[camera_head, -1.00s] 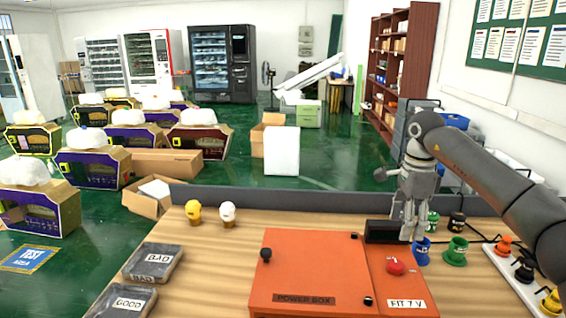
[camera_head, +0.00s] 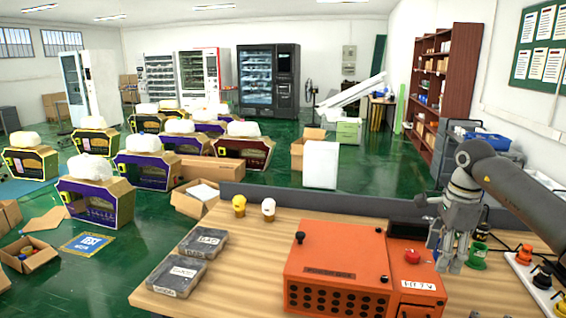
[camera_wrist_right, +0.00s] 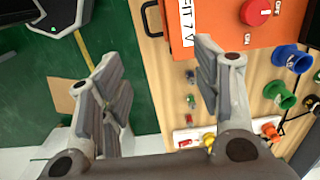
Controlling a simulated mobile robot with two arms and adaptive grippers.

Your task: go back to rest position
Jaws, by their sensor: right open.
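My right gripper (camera_head: 450,250) is in the head view at the right, above the table's right part, pointing down beside the orange power box (camera_head: 335,270). In the right wrist view (camera_wrist_right: 160,95) its two fingers are spread apart with nothing between them. The box's red button (camera_head: 412,256) is left of the gripper in the head view; it also shows in the right wrist view (camera_wrist_right: 256,11). My left gripper is not in either view.
Colored sockets, among them a green one (camera_head: 476,256), stand behind and right of the gripper. A white strip (camera_head: 530,280) with colored plugs lies at the right. Two labelled trays (camera_head: 203,242) and two small bulbs, yellow (camera_head: 239,205) and white (camera_head: 268,209), are on the left half.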

